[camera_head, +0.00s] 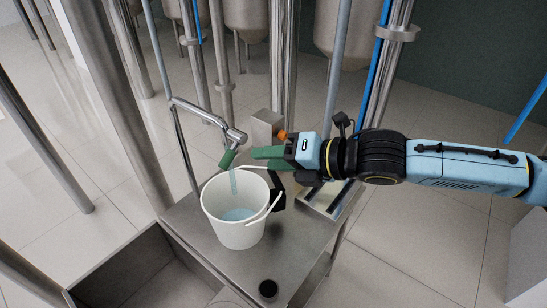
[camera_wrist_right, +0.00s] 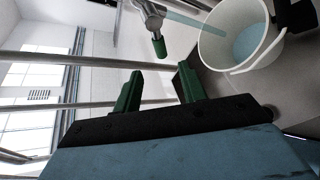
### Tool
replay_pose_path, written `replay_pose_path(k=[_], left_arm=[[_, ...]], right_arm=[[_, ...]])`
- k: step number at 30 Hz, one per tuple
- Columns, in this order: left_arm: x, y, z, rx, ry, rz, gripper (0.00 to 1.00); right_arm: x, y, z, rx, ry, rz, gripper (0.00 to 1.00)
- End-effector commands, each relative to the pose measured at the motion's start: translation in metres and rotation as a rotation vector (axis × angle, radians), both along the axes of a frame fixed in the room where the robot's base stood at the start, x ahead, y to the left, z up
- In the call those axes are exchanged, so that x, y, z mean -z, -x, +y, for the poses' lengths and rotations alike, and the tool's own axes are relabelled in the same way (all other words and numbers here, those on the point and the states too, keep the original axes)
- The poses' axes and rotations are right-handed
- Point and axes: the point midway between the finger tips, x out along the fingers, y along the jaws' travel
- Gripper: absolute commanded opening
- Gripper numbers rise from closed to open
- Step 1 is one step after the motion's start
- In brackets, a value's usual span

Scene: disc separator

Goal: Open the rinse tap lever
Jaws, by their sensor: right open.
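The metal rinse tap (camera_head: 207,116) stands behind the table and reaches over the white bucket. Its green-gripped lever (camera_head: 228,158) hangs down from the end of the tap and also shows in the right wrist view (camera_wrist_right: 160,47). A pale blue stream (camera_head: 233,181) falls from the tap into the bucket. My right gripper (camera_head: 255,158) comes in from the right, with its green fingertips a little right of the lever. In the right wrist view its two fingers (camera_wrist_right: 160,72) are apart with nothing between them, and the lever lies beyond the gap. My left gripper is out of view.
The white bucket (camera_head: 229,221) stands on the steel table (camera_head: 285,245) below the tap, with bluish liquid inside. A steel basin (camera_head: 150,262) lies to the left. Steel posts and tanks stand behind.

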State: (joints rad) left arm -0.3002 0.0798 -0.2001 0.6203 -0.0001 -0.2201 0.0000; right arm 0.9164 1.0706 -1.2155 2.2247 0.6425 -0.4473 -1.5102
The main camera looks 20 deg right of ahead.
Motion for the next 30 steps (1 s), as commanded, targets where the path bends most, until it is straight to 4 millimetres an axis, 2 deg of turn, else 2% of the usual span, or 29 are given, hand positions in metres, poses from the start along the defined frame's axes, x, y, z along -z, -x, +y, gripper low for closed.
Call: replay_pose_path(k=[3,7,10,12,15,19,23,26,30], left_arm=[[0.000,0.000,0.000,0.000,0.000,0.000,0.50],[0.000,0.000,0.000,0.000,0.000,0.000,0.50],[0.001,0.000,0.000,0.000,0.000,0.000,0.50],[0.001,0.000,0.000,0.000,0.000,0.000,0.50],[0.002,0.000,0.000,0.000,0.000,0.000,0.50],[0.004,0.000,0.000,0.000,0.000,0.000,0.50],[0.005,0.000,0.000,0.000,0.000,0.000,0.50],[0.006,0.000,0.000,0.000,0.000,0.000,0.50],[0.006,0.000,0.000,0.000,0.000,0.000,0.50]], right_arm=[[0.000,0.000,0.000,0.000,0.000,0.000,0.40],[0.001,0.004,0.009,-0.008,-0.025,0.014,0.23],[0.001,0.016,0.034,-0.025,-0.102,0.060,0.10],[-0.002,0.029,0.058,-0.035,-0.193,0.115,0.01],[-0.012,0.048,0.088,-0.027,-0.362,0.216,0.00],[-0.029,0.064,0.107,0.029,-0.596,0.357,0.00],[-0.039,0.068,0.102,0.136,-0.833,0.502,0.00],[-0.039,0.067,0.085,0.247,-1.001,0.605,0.00],[-0.028,0.065,0.056,0.397,-1.176,0.710,0.00]])
